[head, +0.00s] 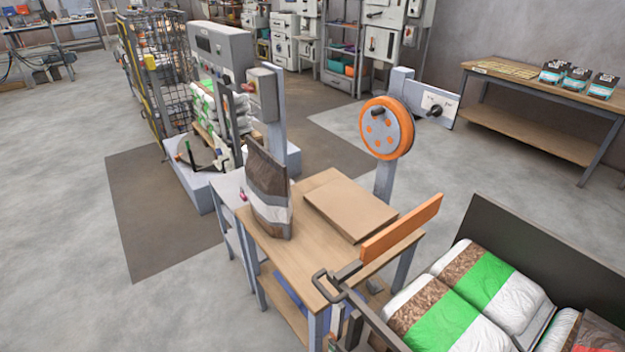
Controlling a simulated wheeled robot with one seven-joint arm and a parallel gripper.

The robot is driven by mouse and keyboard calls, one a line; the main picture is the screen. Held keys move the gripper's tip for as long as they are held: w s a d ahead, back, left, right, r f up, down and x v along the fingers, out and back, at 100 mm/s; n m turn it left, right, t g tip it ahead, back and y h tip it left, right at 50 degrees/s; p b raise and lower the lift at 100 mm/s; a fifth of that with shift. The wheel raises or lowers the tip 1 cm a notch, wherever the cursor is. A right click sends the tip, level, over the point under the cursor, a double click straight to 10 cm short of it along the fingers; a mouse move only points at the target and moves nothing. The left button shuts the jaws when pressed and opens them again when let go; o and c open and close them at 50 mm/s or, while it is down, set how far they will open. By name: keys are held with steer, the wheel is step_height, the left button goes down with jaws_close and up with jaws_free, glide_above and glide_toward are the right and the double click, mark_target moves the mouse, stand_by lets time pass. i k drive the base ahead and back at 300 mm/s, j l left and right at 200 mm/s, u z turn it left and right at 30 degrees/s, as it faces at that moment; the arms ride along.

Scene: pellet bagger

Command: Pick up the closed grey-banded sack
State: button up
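One sack (269,195) stands upright on the near left part of a wooden-topped table (322,185). It is dark brown with a pale grey-white band around its middle. Its top edge slopes up to a peak at the left; I cannot tell whether it is sealed. Nothing is touching it from above. My gripper is not in view.
A flat tan board (350,208) lies beside the sack, with an orange bar (401,228) at the table's right edge. An orange-rimmed wheel (386,128) stands behind on a post. Green-banded sacks (480,290) fill a dark-walled cart at right. Floor at left is clear.

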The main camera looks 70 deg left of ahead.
mark_target(268, 181)
steer(key=u, duration=2.55)
steer(key=i+j+z, duration=0.1)
steer(key=j, duration=0.25)
steer(key=i+j+z, duration=0.1)
steer(key=j, duration=0.3)
steer(key=i+j+z, duration=0.1)
steer(key=j, duration=0.25)
steer(key=i+j+z, duration=0.1)
steer(key=j, duration=0.3)
steer(key=i+j+z, duration=0.2)
steer(key=i, duration=0.3)
steer(key=i+j+z, duration=0.25)
steer(key=i+j, duration=0.1)
steer(key=i, duration=0.1)
